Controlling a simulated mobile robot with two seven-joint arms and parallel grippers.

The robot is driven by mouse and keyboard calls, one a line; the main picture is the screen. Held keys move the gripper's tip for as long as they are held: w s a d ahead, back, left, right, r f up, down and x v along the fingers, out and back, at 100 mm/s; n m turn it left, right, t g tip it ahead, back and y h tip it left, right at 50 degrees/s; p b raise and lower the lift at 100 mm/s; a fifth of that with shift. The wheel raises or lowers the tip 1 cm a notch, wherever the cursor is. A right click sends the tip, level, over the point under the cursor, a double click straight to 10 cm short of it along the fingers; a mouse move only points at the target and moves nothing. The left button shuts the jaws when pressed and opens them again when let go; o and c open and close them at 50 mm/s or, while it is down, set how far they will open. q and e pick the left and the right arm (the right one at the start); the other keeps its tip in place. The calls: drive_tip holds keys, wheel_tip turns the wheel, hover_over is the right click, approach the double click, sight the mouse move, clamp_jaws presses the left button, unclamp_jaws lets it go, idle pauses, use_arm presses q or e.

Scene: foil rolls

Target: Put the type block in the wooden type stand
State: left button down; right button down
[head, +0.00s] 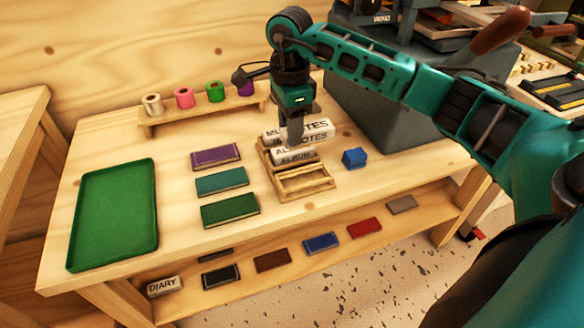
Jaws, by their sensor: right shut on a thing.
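The wooden type stand (306,190) sits on the table right of centre. White type blocks with black lettering are at its back; one reads "NOTES" (318,125). Its front slot looks empty. My right gripper (293,142) points down over the stand, shut on a white type block lettered "ALBUM" (296,156). The fingers hide part of the lettering behind. I cannot tell whether the held block touches the stand. Another white block, "DIARY" (164,286), lies on the lower shelf. My left gripper is not in view.
A blue cube (354,158) stands right of the stand. Purple (216,157), teal (221,181) and green (229,209) books lie left. A green tray (115,212) is at far left. A rack (200,117) holds foil rolls behind. A grey machine (375,110) stands at back right.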

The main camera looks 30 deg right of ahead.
wheel_tip(320, 180, down, 11)
drive_tip(key=shift+f, duration=0.2)
idle(0.3)
drive_tip(key=shift+f+b, duration=0.4)
drive_tip(key=shift+b, duration=0.25)
drive_tip(key=c, duration=0.6)
unclamp_jaws()
